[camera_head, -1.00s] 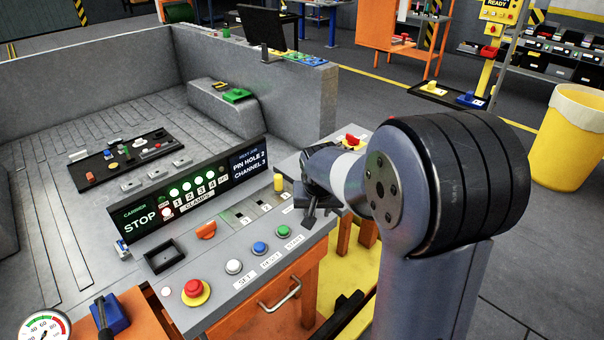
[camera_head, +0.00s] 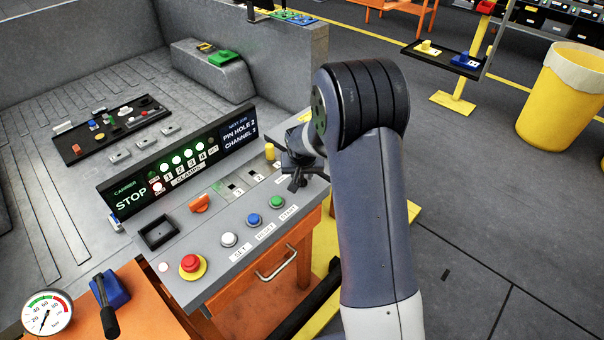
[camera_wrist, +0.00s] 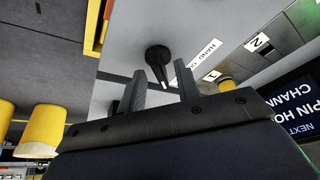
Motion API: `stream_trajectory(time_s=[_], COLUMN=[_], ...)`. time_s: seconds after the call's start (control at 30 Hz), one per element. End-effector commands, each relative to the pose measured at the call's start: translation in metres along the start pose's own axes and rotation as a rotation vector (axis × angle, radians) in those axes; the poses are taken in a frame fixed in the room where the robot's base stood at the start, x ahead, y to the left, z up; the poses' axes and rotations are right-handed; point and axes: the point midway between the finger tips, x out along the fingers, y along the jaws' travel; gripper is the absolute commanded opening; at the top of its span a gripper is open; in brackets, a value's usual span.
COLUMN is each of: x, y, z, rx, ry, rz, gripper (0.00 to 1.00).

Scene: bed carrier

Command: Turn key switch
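A black knob-like switch with a narrow pale-edged bar (camera_wrist: 157,62) stands on the grey panel in the wrist view, beside a label whose readable part says "HAND"; it looks like the key switch. My gripper (camera_wrist: 161,75) is open, its two fingers apart on either side of the line to the switch. The bar's near end shows between the fingertips; I see no clear contact. In the head view my gripper (camera_head: 297,180) is over the right end of the sloping control panel (camera_head: 215,262). The switch cannot be told apart from the dark fingers there.
A yellow peg (camera_head: 270,152) stands close to my gripper. The panel also carries an orange knob (camera_head: 200,203), a red button (camera_head: 190,263), and white, blue and green (camera_head: 277,202) buttons. A display reading STOP (camera_head: 131,198) stands behind.

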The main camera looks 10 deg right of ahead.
Motion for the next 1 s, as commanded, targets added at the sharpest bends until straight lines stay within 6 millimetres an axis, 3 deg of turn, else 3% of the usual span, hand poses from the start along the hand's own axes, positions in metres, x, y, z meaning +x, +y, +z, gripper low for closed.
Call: stream_trajectory(time_s=[0.2, 0.47, 0.87, 1.0], x=[0.0115, 0.0124, 0.0121, 0.0120], y=[0.0001, 0.0000, 0.0000, -0.0001], z=[-0.0001, 0.0001, 0.0002, 0.0002], rx=[0.000, 0.000, 0.000, 0.000], ry=[0.000, 0.001, 0.000, 0.000], rz=[0.000, 0.000, 0.000, 0.000], gripper=[0.32, 0.32, 0.01, 0.00])
